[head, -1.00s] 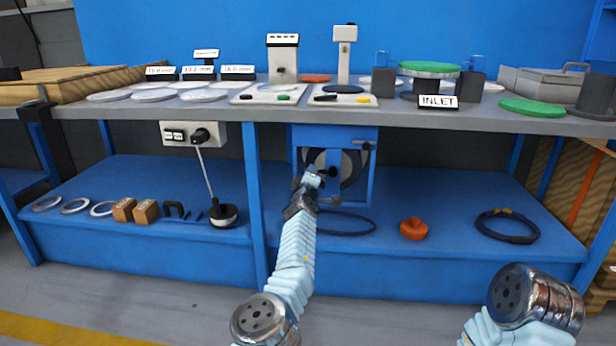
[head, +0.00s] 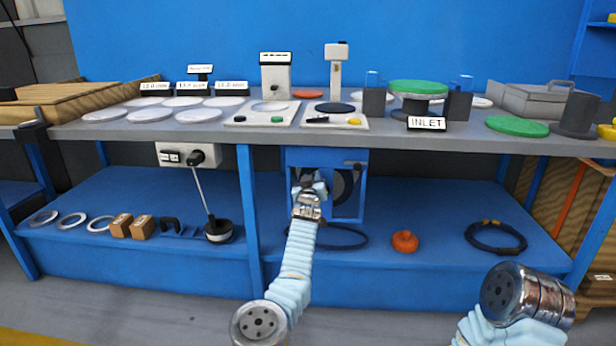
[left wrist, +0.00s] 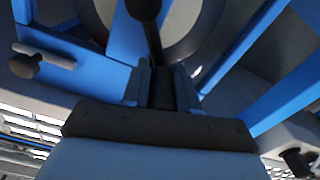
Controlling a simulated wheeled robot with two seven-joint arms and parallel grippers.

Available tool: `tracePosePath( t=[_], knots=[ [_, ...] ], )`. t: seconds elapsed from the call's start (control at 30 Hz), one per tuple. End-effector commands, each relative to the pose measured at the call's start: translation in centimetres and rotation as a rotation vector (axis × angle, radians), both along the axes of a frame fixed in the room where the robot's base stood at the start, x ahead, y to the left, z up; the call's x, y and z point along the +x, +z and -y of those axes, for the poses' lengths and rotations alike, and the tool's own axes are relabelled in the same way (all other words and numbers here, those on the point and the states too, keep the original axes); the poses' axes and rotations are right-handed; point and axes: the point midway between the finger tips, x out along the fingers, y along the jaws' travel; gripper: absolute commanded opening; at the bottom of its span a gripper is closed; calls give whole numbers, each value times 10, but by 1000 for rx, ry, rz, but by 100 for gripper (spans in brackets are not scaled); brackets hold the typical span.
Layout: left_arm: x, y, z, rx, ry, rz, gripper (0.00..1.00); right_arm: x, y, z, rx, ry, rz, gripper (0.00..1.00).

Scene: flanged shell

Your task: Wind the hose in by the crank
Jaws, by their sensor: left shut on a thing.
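The hose reel, a blue frame (head: 326,156) with a dark and grey drum (head: 345,188), hangs under the bench top. My left gripper (head: 314,188) is in front of the reel's left half and hides part of it. In the left wrist view, its fingers (left wrist: 161,86) are shut on the dark crank handle (left wrist: 152,38), which runs up to a round black end near the drum. A thin dark hose (head: 340,246) lies in a loop on the lower shelf below the reel. My right gripper is out of view; only part of the right arm shows.
A small lever with a black knob (left wrist: 26,66) sticks out from the reel frame. A blue post (head: 249,210) stands left of the reel. An orange object (head: 404,241) and a dark coil (head: 495,238) lie on the shelf to the right. The bench top above holds several items.

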Motion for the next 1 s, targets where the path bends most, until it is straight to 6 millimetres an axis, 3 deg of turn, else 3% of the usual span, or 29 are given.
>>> tracePosePath(
  t=[0.03, 0.3, 0.6, 1.0],
  knots=[
    [-1, 0, 9, 45, -8, -13, 0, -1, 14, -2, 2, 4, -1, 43],
    [-2, 6, 16, 242, -3, 4, 0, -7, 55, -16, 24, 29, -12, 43],
    [-2, 1, 20, 362, -3, 14, 0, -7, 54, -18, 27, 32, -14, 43],
    [-2, 1, 19, 390, 1, 14, 0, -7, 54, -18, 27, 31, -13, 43]
  ],
)
